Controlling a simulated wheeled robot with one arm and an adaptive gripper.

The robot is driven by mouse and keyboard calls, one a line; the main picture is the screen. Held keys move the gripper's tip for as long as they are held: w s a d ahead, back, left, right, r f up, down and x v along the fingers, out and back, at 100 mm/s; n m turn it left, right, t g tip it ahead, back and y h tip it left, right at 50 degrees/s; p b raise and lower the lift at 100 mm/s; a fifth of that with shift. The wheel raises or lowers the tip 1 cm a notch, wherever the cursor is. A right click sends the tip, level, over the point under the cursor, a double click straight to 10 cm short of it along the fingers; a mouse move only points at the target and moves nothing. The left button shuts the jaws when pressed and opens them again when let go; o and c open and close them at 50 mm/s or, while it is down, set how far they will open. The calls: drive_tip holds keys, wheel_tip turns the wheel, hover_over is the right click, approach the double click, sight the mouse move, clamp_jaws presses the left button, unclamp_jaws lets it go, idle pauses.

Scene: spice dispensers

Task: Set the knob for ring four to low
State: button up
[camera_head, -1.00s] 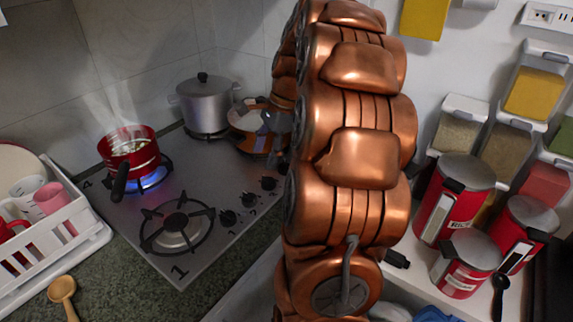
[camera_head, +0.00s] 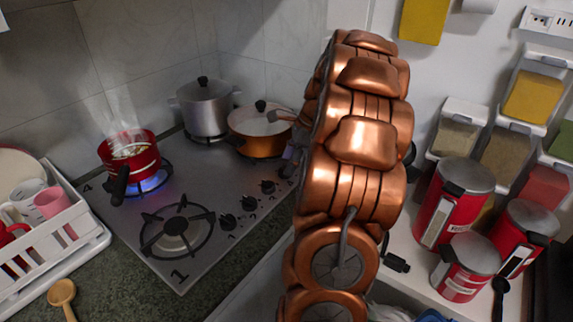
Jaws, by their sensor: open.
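The steel gas hob (camera_head: 150,232) has a printed 4 at its left corner, beside the ring under a steaming red pot (camera_head: 132,165). A blue flame (camera_head: 152,183) burns there. Three black knobs show along the right edge: a near one (camera_head: 228,221), a middle one (camera_head: 249,202) and a far one (camera_head: 268,187). The far end of the knob row is hidden by my gripper and copper arm, so I cannot make out knob four or its setting. My gripper (camera_head: 290,157) is open, partly hidden behind the arm, close to that far end; contact cannot be told.
A silver pot (camera_head: 204,107) and an orange lidded pan (camera_head: 258,131) stand at the back of the hob. The front ring (camera_head: 178,230) is empty. A white dish rack (camera_head: 75,225) is left. Red canisters (camera_head: 455,200) and spice dispensers (camera_head: 507,150) stand right of my arm.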

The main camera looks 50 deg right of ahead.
drive_tip(key=shift+x, duration=1.05)
drive_tip(key=c, duration=1.1)
drive_tip(key=shift+c, duration=0.2)
